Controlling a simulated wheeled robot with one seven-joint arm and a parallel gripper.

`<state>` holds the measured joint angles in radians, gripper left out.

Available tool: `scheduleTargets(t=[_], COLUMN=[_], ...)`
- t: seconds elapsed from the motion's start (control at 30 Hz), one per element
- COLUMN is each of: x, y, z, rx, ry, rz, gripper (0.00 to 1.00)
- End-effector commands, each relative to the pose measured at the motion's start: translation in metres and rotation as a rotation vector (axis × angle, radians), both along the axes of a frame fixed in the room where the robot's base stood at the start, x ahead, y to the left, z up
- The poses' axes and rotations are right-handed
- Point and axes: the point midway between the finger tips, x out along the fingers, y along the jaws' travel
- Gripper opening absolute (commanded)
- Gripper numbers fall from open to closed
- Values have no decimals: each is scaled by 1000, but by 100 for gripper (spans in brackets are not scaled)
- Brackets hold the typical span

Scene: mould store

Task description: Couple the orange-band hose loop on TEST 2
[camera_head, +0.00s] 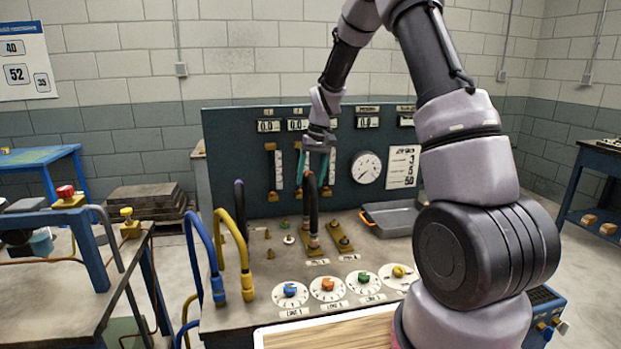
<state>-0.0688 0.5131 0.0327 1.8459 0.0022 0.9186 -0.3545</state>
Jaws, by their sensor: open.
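A dark hose loop (313,202) stands upright on the bench panel, with a small reddish-orange patch near its foot. Its foot is at a brass block (311,246); I cannot tell whether it is seated. My gripper (313,170) points down over the top of this loop, open, its teal fingers on either side of the hose. I cannot tell whether they touch it. A second brass block (341,238) lies just right. Small labels lie in front of the blocks, too small to read, so I cannot tell which is TEST 2.
Blue (205,250) and yellow (235,245) hoses arch at the bench's left edge, near another dark hose (240,205). Several dials with coloured knobs (327,285) line the front. A grey tray (392,218) lies right of the blocks. A gauge panel (235,150) stands behind.

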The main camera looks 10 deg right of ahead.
Motion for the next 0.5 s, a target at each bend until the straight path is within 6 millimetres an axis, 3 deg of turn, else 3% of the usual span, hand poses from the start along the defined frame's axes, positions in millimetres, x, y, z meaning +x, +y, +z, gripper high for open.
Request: scheduleTargets(t=[0.17, 0.5], x=[0, 2], y=[-1, -13], z=[7, 71], rx=[0, 0], ry=[-1, -5], rz=[0, -1], gripper=[67, 67])
